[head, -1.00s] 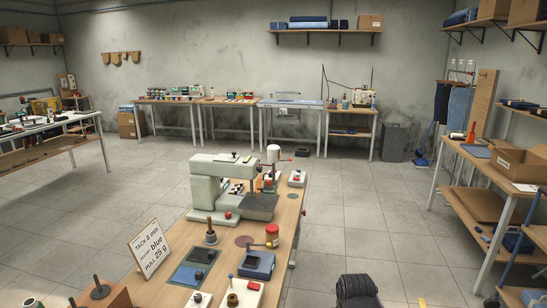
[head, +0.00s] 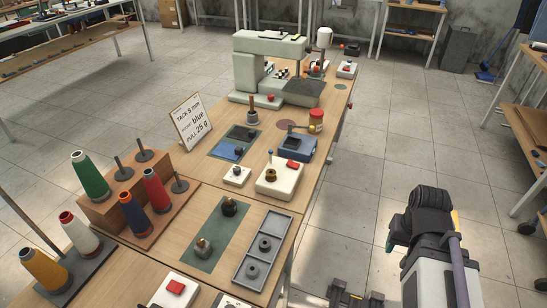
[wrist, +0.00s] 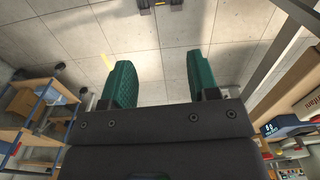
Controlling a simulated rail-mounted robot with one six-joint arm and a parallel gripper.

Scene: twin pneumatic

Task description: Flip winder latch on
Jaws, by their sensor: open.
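In the head view my arm is right of the bench.
A blue box (head: 297,147) and a smaller white box (head: 236,176) stand close to the winder. A sewing machine (head: 270,65) stands behind, a grey tray (head: 263,250) in front. Thread cones (head: 90,176) stand at left. The floor right of the bench is mostly clear.

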